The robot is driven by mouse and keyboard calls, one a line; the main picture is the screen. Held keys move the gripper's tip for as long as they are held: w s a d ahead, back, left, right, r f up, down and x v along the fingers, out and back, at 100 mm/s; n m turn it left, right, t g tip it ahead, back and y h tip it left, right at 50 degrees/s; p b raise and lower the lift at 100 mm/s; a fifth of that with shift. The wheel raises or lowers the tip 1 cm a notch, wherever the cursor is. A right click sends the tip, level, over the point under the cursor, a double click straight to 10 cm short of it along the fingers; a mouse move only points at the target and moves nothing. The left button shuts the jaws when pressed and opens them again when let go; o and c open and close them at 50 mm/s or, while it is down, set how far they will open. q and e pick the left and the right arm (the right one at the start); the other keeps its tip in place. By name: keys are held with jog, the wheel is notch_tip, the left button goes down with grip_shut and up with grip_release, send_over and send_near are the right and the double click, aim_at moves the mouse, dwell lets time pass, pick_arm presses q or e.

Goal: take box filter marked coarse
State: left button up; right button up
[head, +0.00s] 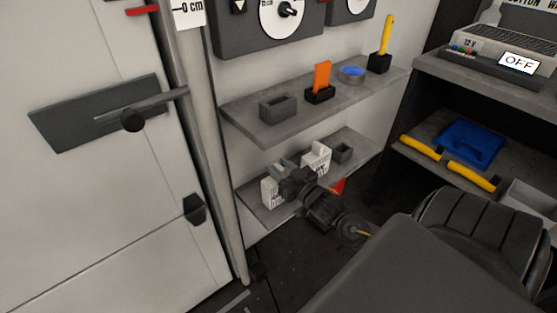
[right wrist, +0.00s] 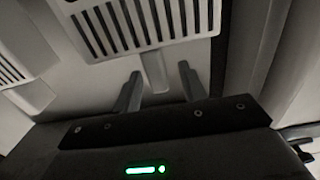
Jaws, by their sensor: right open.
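Two white filter boxes with slatted faces stand on the lower wall shelf. One (head: 268,192) is at the left front, and the other (head: 317,156) is farther right and back. Their markings are too small or blurred to read. My right gripper (head: 284,174) is at the shelf beside them and partly covers them. In the right wrist view, one slatted filter (right wrist: 140,24) is just ahead of my open right gripper (right wrist: 160,71), with its white tab between the fingers, not visibly clamped. Part of another slatted filter (right wrist: 12,70) shows at the left. My left gripper is not in view.
A small dark box (head: 342,152) sits at the right of the lower shelf. The upper shelf (head: 240,112) holds a grey holder, an orange piece, a blue dish and a yellow tool. A pale post (head: 205,130) stands left of the shelves. A red piece (head: 338,186) shows beside my arm.

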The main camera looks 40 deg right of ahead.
jog(key=shift+w, duration=1.25)
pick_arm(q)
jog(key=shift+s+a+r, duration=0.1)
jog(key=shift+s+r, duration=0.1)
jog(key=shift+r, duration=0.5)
pick_arm(e)
grip_shut()
